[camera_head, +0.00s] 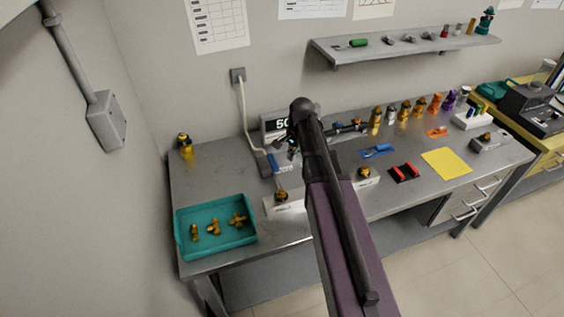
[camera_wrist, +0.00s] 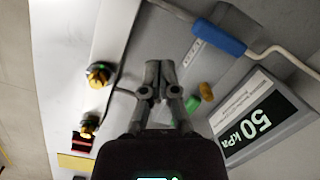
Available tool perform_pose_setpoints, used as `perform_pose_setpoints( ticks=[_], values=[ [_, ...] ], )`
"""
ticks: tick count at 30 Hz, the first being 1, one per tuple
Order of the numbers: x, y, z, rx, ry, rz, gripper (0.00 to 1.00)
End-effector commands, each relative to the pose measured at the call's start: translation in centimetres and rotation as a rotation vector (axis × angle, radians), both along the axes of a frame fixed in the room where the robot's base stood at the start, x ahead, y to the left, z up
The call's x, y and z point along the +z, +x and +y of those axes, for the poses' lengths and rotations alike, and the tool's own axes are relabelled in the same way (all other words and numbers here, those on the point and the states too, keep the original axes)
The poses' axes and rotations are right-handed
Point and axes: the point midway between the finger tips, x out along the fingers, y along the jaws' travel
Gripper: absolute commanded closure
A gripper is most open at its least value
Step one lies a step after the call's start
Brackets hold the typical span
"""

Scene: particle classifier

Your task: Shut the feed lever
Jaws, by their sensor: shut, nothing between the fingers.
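A lever with a blue sleeve (camera_wrist: 219,38) on a bent pale rod crosses the top of the wrist view. It also shows in the head view as a small blue handle (camera_head: 273,162) just left of my arm. I take it for the feed lever, but its label is too small to read. My gripper (camera_wrist: 160,66) is shut and empty, its fingertips left of the blue sleeve and apart from it in the picture. In the head view my arm hides most of the gripper. A green piece (camera_wrist: 193,104) and a brass-coloured piece (camera_wrist: 206,90) show right of the fingers.
A display (camera_wrist: 258,124) reading 50 kPa stands near the lever. Brass knobs (camera_wrist: 98,74) sit on white blocks at the front. A teal tray (camera_head: 183,249) with brass fittings is at the left of the bench, and several fittings line the back right.

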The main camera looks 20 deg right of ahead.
Motion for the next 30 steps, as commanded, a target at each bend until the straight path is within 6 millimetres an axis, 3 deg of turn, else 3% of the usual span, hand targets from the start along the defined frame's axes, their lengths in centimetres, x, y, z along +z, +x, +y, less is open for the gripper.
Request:
perform_pose_setpoints(
  ticks=[1,3,12,30],
  values=[
    [0.1,1.6,-0.8,-0.061,0.009,0.01,1.0],
    [0.2,2.9,-1.7,-0.149,0.022,0.025,1.0],
    [0.5,6.7,-4.4,-0.427,0.062,0.081,1.0],
    [0.5,7.3,-5.0,-0.491,0.071,0.095,1.0]
  ],
)
